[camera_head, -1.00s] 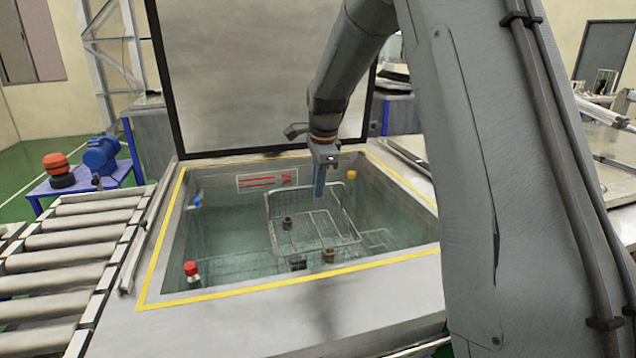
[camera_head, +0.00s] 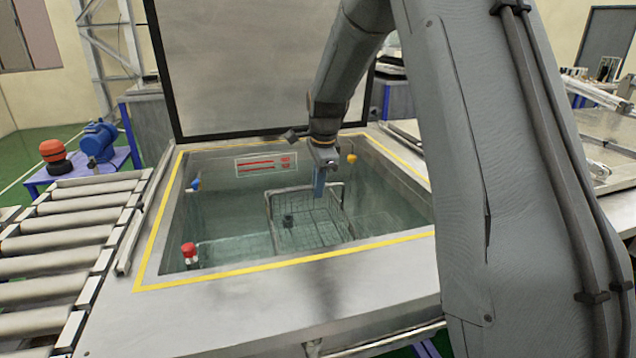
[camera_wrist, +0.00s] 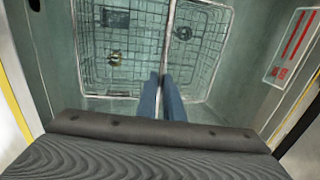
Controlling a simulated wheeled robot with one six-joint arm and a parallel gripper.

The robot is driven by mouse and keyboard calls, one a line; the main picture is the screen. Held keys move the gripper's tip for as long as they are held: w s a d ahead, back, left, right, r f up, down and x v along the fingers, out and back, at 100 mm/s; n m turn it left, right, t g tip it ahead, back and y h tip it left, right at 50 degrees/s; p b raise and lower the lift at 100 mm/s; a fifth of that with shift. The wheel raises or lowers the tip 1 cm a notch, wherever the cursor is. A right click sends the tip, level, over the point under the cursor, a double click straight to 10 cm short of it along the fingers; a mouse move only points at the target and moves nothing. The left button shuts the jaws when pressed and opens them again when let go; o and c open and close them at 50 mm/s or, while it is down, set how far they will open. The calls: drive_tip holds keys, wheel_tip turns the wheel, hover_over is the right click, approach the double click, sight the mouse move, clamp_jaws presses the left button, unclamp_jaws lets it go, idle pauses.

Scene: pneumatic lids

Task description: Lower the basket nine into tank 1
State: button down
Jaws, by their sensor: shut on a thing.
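The wire basket (camera_head: 335,226) hangs inside the open tank (camera_head: 152,255), its lower part in the greenish liquid. My gripper (camera_head: 320,182) is above it, with its blue fingers pointing down at the basket's handle. In the wrist view my gripper (camera_wrist: 163,98) is shut on the thin handle bar of the basket (camera_wrist: 205,62), which runs away between the fingers. A small dark part sits in the basket, and it shows in the wrist view too. I cannot tell whether the basket touches the tank floor.
The tank's raised lid (camera_head: 240,70) stands upright behind it. A red-capped fitting (camera_head: 189,254) is at the tank's near left, and a yellow one (camera_head: 351,160) at the far right. A roller conveyor (camera_head: 65,235) lies to the left. A red-marked label (camera_head: 265,164) is on the back wall.

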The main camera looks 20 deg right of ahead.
drive_tip(key=shift+s+b+x, duration=0.2)
drive_tip(key=shift+b+x, duration=0.15)
drive_tip(key=shift+x, duration=0.5)
drive_tip(key=shift+s+b+x, duration=0.2)
drive_tip(key=shift+b+x, duration=0.1)
drive_tip(key=shift+x, duration=0.6)
drive_tip(key=shift+f, duration=0.25)
drive_tip(key=c, duration=1.8)
unclamp_jaws()
drive_tip(key=w+p+v, duration=0.1)
drive_tip(key=p+v, duration=0.1)
drive_tip(key=v, duration=0.4)
drive_tip(key=w+p+v, duration=0.1)
drive_tip(key=p+v, duration=0.2)
drive_tip(key=v, duration=0.4)
drive_tip(key=p+v, duration=0.2)
drive_tip(key=v, duration=0.4)
drive_tip(key=shift+w+a+r, duration=0.1)
drive_tip(key=shift+w+r, duration=0.25)
drive_tip(key=shift+r, duration=0.2)
